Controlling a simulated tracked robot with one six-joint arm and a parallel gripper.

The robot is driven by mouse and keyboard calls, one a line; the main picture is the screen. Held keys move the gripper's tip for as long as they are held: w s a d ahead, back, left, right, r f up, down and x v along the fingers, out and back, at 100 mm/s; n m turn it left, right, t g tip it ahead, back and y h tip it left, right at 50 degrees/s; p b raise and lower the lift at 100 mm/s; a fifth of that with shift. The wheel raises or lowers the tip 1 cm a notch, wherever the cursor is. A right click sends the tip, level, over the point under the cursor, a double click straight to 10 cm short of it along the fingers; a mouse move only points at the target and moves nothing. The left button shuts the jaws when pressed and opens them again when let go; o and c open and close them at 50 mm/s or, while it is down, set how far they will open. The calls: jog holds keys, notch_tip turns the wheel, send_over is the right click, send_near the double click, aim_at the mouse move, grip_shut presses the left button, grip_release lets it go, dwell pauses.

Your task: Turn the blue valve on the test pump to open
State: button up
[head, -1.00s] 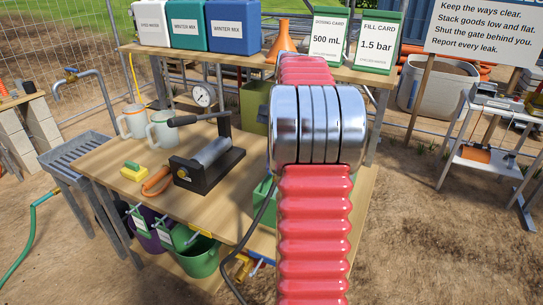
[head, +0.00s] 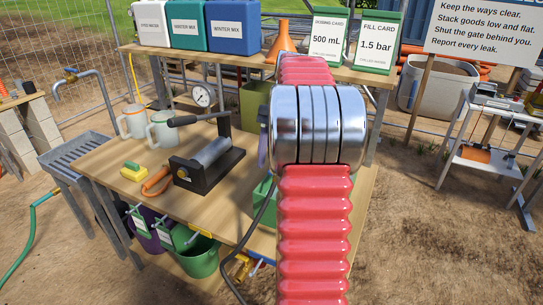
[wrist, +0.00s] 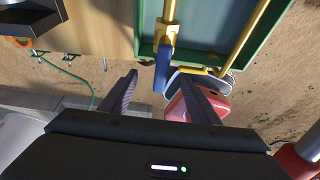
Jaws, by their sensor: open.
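In the wrist view, the blue valve handle (wrist: 162,70) is a short bar on a brass fitting (wrist: 165,35), over a green-rimmed tray-like part of the pump (wrist: 148,45). My gripper (wrist: 158,77) is open, with one finger on each side of the handle's line. The handle's end lies between the fingertips in the picture; I see no clear contact and cannot tell the depth gap.
A gauge (head: 202,96) stands behind. A yellow pipe (wrist: 245,35) and a red object (wrist: 210,100) are close to my right finger in the wrist view.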

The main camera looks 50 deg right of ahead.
jog(key=shift+v, duration=3.45)
jog(key=shift+w+a+r, duration=0.15)
jog(key=shift+w+a, duration=0.05)
jog(key=shift+a, duration=0.2)
jog(key=a+r+m+t+h, duration=0.1)
jog(key=a+m+t+h, duration=0.15)
jog(key=a+m, duration=1.3)
jog(key=s+a+f+m+t, duration=0.2)
jog(key=s+a+f, duration=0.2)
jog(key=a, duration=0.7)
jog(key=s+a+f+m+t+h, duration=0.1)
jog(key=s+a+f+m+t, duration=0.1)
jog(key=s+a, duration=0.4)
jog(key=a+f+m, duration=0.1)
jog(key=a+f, duration=0.1)
jog(key=a, duration=0.2)
jog(key=shift+s+a+f, duration=0.25)
jog(key=shift+a+f, duration=0.1)
jog(key=shift+a, duration=0.05)
